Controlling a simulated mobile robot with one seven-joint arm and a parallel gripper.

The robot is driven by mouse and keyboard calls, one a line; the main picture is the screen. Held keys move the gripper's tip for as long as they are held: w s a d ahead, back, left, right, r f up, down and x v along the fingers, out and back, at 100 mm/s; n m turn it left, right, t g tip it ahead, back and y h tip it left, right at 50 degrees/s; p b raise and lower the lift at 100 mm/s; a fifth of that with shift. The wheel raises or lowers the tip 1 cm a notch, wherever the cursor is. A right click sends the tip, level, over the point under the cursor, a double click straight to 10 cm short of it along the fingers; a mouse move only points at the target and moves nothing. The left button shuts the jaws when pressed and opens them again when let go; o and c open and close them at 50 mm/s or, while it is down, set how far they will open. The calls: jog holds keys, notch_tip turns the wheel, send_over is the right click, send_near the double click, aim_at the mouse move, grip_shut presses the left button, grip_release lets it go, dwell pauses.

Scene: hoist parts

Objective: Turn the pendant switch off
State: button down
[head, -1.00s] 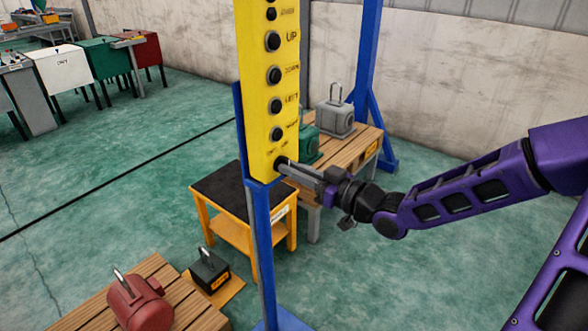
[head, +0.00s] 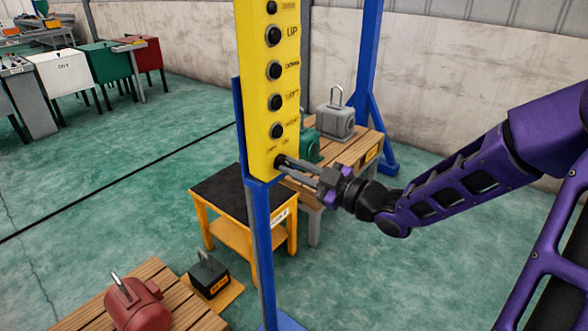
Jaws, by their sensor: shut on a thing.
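The yellow pendant (head: 263,60) stands upright on a blue post (head: 264,240), with a column of black buttons on its face. Labels such as UP show beside the buttons. The pendant switch (head: 280,161) is a dark knob at the bottom of the face, with small lettering above it that I cannot read clearly. My gripper (head: 288,165) reaches in from the right, its fingertips shut on the switch. The fingers hide most of the knob, so I cannot tell which way it points.
A yellow cart (head: 230,200) with a black top stands behind the post. A wooden table (head: 360,148) behind my gripper bears a grey hoist part (head: 335,121) and a green one (head: 309,146). A red motor (head: 136,304) and a black block (head: 209,275) are low at left.

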dwell(0.3)
jog(key=c, duration=0.9)
grip_release()
jog(key=shift+o, duration=0.2)
jog(key=shift+s+d, duration=0.1)
jog(key=shift+d, duration=0.05)
jog(key=p+v, duration=0.2)
jog(key=v, duration=1.5)
jog(key=shift+p, duration=0.4)
jog(key=shift+s+f, duration=0.1)
